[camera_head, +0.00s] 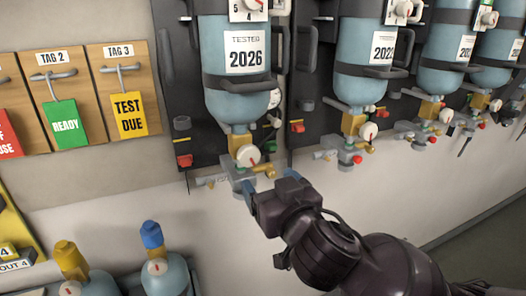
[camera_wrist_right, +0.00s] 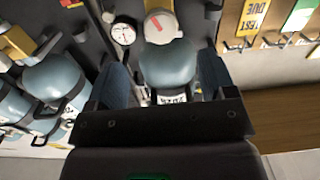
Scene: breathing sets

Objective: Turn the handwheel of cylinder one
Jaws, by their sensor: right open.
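Cylinder one, a blue cylinder (camera_head: 232,95) with a 2026 label, hangs valve-down on a dark backplate. Its brass valve carries a round white knob with a red mark (camera_head: 248,155), which I take for the handwheel. A grey fitting (camera_head: 238,181) sits below it. My right gripper (camera_head: 270,184) is just below and right of the valve, its jaws apart. In the right wrist view the fingers (camera_wrist_right: 163,80) frame the cylinder's rounded end (camera_wrist_right: 168,62), and the marked knob (camera_wrist_right: 163,27) shows beyond. I see nothing gripped; contact cannot be told. My left gripper is not in view.
Several similar cylinders (camera_head: 366,60) hang to the right, their valves at similar height. Tag boards with a green tag (camera_head: 66,124) and a yellow tag (camera_head: 129,113) are left. Capped bottles (camera_head: 165,274) stand at lower left. The pale wall (camera_head: 115,200) below is bare.

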